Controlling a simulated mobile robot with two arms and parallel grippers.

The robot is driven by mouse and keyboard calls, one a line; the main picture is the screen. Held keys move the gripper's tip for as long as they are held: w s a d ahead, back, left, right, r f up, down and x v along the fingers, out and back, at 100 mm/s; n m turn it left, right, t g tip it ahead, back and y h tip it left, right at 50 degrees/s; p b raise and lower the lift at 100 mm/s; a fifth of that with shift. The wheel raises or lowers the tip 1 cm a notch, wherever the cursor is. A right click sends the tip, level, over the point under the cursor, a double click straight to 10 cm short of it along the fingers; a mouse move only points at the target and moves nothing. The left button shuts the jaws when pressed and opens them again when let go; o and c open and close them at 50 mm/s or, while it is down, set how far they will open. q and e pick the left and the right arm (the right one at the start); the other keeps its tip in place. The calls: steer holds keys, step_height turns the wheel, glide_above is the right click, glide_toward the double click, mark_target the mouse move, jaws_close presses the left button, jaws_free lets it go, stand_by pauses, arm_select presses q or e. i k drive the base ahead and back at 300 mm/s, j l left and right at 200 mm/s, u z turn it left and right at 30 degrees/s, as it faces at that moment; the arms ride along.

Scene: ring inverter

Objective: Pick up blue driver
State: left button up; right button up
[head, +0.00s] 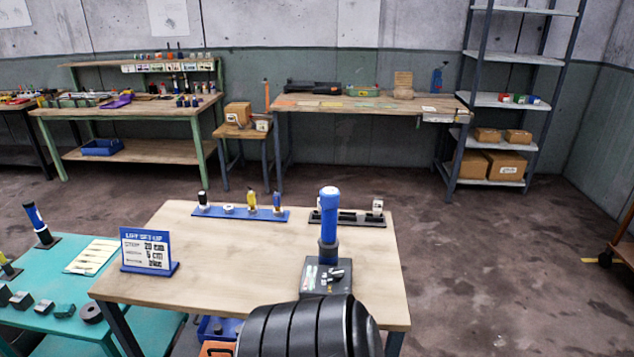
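A tall blue tool with a rounded top (329,213), which looks like the blue driver, stands upright on the near wooden table (220,262). Its dark lower part meets a dark box-like base (313,279) with small pieces on top. Another blue-and-dark upright tool (36,220) stands in a dark base on the teal table at the left. A black ribbed rounded part, which seems to be mine, covers the bottom centre and hides the table's near edge. No gripper fingers show.
A blue rack (268,214) with several small items and a dark rack (350,218) lie along the table's back edge. A blue-framed sign (148,250) stands at the left. The teal table (60,261) holds dark blocks. Open floor (490,270) lies to the right.

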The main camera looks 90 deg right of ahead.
mark_target(329, 195)
steer(key=z, duration=2.9)
steer(key=i+j, duration=0.05)
steer(key=j, duration=0.05)
